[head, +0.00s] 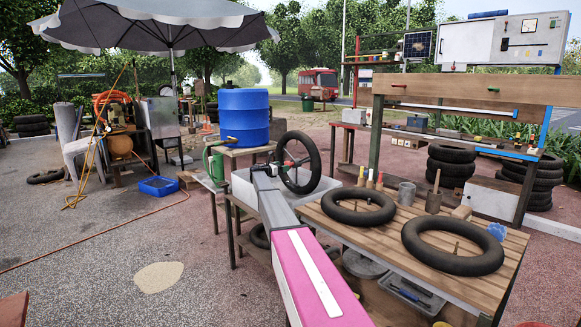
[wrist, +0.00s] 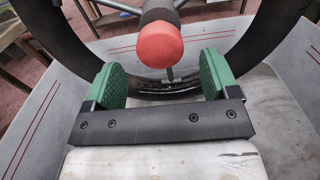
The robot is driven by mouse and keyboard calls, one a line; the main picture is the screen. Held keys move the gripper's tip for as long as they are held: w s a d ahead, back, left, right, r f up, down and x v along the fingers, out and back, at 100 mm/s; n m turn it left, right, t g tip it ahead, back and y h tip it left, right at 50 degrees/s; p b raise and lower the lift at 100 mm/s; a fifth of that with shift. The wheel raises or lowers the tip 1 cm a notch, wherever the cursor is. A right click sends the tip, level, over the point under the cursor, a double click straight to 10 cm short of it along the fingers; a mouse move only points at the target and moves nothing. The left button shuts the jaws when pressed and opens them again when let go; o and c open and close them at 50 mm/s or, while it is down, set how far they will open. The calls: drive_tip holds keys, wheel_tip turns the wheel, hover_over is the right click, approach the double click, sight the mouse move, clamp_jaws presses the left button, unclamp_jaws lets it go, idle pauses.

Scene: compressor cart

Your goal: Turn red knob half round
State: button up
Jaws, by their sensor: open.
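The red knob (wrist: 160,46) is a rounded red cap on the end of a dark shaft, with thin grey spokes and a black wheel rim (wrist: 243,62) around it. In the wrist view my gripper (wrist: 161,80) is open. Its two green pads stand apart to the lower left and lower right of the knob, and nothing is between them. I cannot tell how far the knob is beyond the fingertips. In the head view the upright black wheel (head: 316,166) stands at the end of my arm, with a small red spot (head: 289,163) near its middle.
A pale tub (wrist: 285,110) surrounds the wheel's lower part. A blue drum (head: 243,115) stands just behind. A wooden table (head: 400,228) with two flat tyres, a mug and tools is to the right. Open paving lies to the left.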

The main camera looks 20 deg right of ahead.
sight(290, 164)
drive_tip(key=x, duration=0.6)
drive_tip(key=shift+w+d, duration=0.1)
drive_tip(key=shift+d, duration=0.25)
drive_tip(key=c, duration=0.9)
